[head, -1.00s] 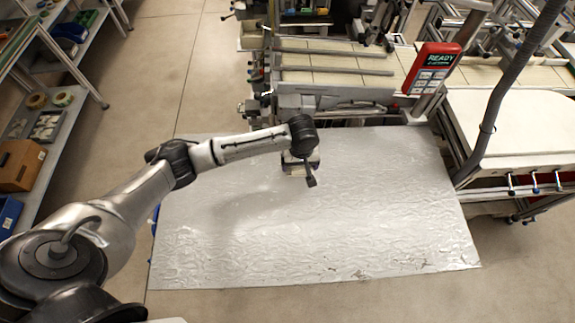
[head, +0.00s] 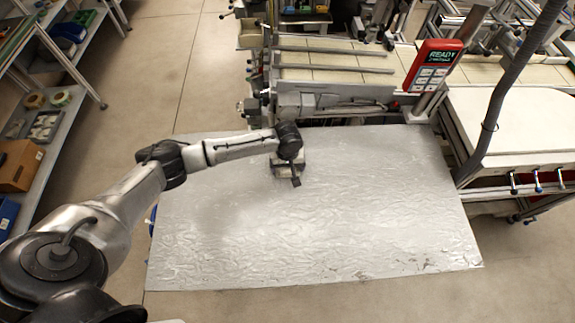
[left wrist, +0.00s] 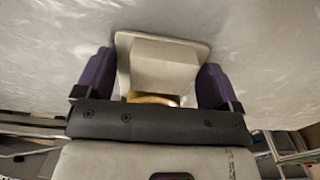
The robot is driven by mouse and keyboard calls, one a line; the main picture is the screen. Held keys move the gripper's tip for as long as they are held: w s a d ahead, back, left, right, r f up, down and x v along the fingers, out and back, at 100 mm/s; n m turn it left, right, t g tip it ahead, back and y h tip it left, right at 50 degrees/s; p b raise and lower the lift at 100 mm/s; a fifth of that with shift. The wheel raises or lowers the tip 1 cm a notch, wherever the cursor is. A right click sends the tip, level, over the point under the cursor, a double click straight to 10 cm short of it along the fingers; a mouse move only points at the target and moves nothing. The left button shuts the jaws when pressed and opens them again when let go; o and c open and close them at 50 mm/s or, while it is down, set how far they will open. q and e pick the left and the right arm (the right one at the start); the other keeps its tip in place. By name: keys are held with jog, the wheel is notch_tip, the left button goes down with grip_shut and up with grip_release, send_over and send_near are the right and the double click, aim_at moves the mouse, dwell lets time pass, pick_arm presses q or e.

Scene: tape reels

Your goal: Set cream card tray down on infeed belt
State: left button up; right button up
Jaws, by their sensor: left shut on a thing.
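My left gripper (head: 289,170) is over the shiny sheet-covered surface in front of the machine. In the left wrist view its two purple fingers (left wrist: 155,78) are shut on the cream card tray, a pale tray with a grey rim (left wrist: 124,46) and a cream block in it. A yellowish strip shows at its near edge. In the head view the tray (head: 279,174) is small and partly hidden by the wrist. I cannot tell whether it touches the surface. The infeed belt is probably the cream-tiled belt (head: 335,77) with metal rails behind it. My right gripper is not in view.
The shiny sheet (head: 330,230) is otherwise clear. A red handset reading READY (head: 434,66) stands at the machine's right, beside a white-topped table (head: 530,120). Grey shelves (head: 52,132) with boxes line the left. A grey post rises at the right.

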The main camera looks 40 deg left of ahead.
pick_arm(q)
jog(key=o, duration=0.8)
jog(key=shift+f, duration=0.1)
jog(key=shift+c, duration=0.2)
